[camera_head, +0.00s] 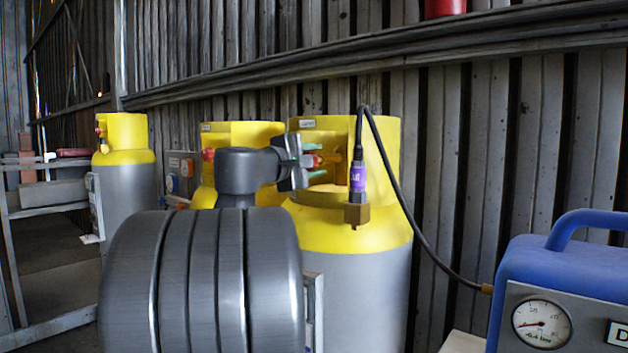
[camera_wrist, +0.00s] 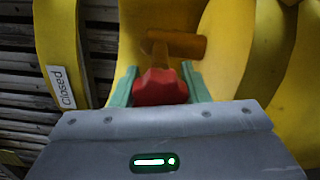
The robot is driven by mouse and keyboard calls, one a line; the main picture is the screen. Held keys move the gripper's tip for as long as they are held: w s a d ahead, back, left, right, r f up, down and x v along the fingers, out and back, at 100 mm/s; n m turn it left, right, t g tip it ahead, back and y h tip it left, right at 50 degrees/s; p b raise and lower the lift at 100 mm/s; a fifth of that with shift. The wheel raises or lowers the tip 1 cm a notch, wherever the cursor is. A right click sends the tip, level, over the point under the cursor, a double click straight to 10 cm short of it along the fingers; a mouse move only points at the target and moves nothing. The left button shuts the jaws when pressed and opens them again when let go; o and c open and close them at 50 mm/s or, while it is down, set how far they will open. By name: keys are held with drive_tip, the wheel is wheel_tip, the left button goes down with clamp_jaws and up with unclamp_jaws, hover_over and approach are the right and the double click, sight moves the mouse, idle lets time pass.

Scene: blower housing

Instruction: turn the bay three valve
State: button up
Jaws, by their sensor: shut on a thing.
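The valve's red knob (camera_wrist: 160,87) sits on a brass stem (camera_wrist: 178,46) inside the yellow collar of a grey and yellow cylinder (camera_head: 362,285). In the wrist view my gripper (camera_wrist: 159,82) has its green fingers on both sides of the knob, shut on it. In the head view my gripper (camera_head: 311,160) reaches into the collar opening from the left. Its jaws and my arm hide much of the valve. I cannot see a bay number.
A black hose (camera_head: 398,195) with a purple-banded fitting (camera_head: 357,178) hangs close right of the valve and runs to a blue unit with a gauge (camera_head: 541,323). Another cylinder (camera_head: 262,132) stands just behind, and one (camera_head: 126,190) farther left. A plank wall (camera_head: 490,150) is behind.

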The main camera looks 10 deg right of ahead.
drive_tip(key=m+b, duration=0.4)
drive_tip(key=shift+f+m, duration=0.25)
drive_tip(key=shift+m, duration=0.05)
drive_tip(key=shift+r+m+b, duration=0.15)
drive_tip(key=shift+m+b, duration=0.8)
drive_tip(key=shift+m, duration=0.15)
drive_tip(key=shift+r+m+b, duration=0.1)
drive_tip(key=shift+m+b, duration=0.8)
drive_tip(key=shift+m, duration=0.2)
drive_tip(key=o, duration=1)
drive_tip(key=shift+c, duration=0.2)
drive_tip(key=shift+r, duration=0.1)
drive_tip(key=shift+s+a, duration=0.1)
drive_tip(key=v, duration=1.3)
drive_tip(key=shift+s+a, duration=0.2)
